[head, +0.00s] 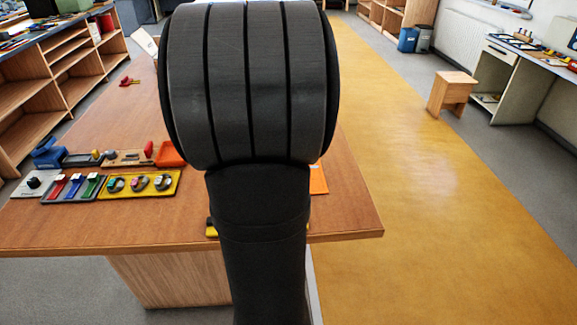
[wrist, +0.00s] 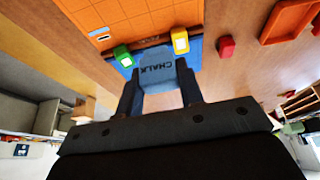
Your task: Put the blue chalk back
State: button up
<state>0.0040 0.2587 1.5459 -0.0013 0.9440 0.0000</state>
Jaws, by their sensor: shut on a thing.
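In the wrist view my gripper (wrist: 158,66) is shut on a blue-grey block (wrist: 157,75) marked CHALK, which I take to be the blue chalk. Just beyond it is a blue tray (wrist: 197,52), with a green piece (wrist: 122,56) to the left and a yellow piece (wrist: 180,41) to the right. The block overlaps the tray in the picture; I cannot tell whether they touch. In the head view my arm hides the gripper and the block.
An orange board (wrist: 110,14) lies beyond the blue tray. A red piece (wrist: 226,46) and an orange tray (wrist: 283,20) lie to the right. In the head view, a yellow tray (head: 176,190) and several other items crowd the table's left side. The table's front right is mostly bare.

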jog(key=w+d+f+m+h, duration=0.1)
jog(key=w+d+f+m, duration=0.15)
jog(key=d, duration=1.25)
jog(key=w+d+f+m+h, duration=0.1)
jog(key=d+f+m, duration=0.15)
jog(key=d, duration=1.25)
jog(key=shift+n, duration=0.3)
jog(key=w+a+f, duration=0.2)
jog(key=w, duration=0.1)
jog(key=w+a+f, duration=0.4)
jog(key=w, duration=0.1)
jog(key=shift+w+a+f, duration=0.3)
jog(key=shift+a, duration=0.05)
jog(key=shift+f, duration=1.95)
jog(key=shift+f, duration=0.15)
jog(key=o, duration=0.8)
